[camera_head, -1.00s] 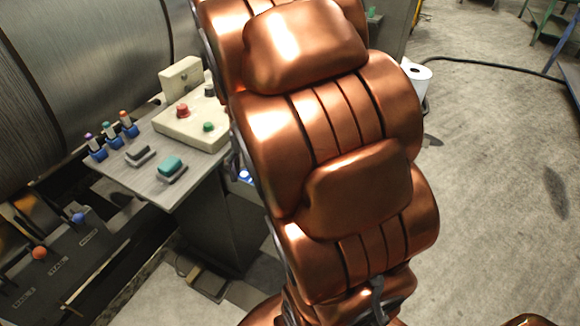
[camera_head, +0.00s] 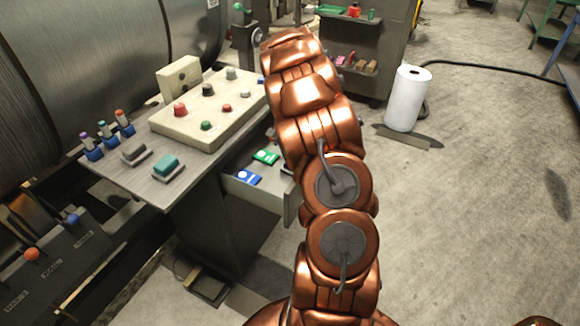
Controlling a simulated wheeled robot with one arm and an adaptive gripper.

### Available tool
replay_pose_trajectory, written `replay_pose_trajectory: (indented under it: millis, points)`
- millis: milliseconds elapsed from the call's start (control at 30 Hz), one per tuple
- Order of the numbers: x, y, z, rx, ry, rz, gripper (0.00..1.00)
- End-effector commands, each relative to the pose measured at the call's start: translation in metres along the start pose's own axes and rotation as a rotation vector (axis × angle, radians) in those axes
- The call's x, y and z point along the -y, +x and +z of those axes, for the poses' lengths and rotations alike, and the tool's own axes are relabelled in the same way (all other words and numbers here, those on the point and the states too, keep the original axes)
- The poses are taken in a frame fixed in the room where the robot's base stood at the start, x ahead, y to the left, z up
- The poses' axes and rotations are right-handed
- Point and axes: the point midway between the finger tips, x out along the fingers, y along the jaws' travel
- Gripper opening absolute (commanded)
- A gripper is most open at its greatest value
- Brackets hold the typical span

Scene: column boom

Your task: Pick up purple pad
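I cannot make out a pad that is clearly purple. An open drawer (camera_head: 258,198) under the desk holds a blue pad-like item (camera_head: 247,177) and a green one (camera_head: 266,156). My arm covers the drawer's right part, with part of another item showing beside it. A small pink block (camera_head: 340,60) sits on a shelf at the back. A small purple-topped piece (camera_head: 86,139) stands in a blue holder at the desk's left end. My copper arm reaches up through the middle, and its gripper does not show.
A cream control box (camera_head: 208,110) with several knobs stands on the desk (camera_head: 150,190). A teal-topped block (camera_head: 167,166) lies near its front edge. A dark shelf unit (camera_head: 375,45) and a white roll (camera_head: 408,98) stand behind. The floor at right is mostly clear.

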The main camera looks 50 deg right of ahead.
Motion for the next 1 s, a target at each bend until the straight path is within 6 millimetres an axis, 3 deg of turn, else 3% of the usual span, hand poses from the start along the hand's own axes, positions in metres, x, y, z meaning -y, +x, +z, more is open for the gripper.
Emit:
replay_pose_trajectory:
  millis: [167,533,1000]
  points:
    - [0.001,0.013,-0.006,0.002,0.019,-0.004,0.90]
    - [0.011,0.037,0.002,-0.010,0.016,0.009,0.90]
    - [0.003,0.084,-0.009,-0.004,0.019,0.003,0.90]
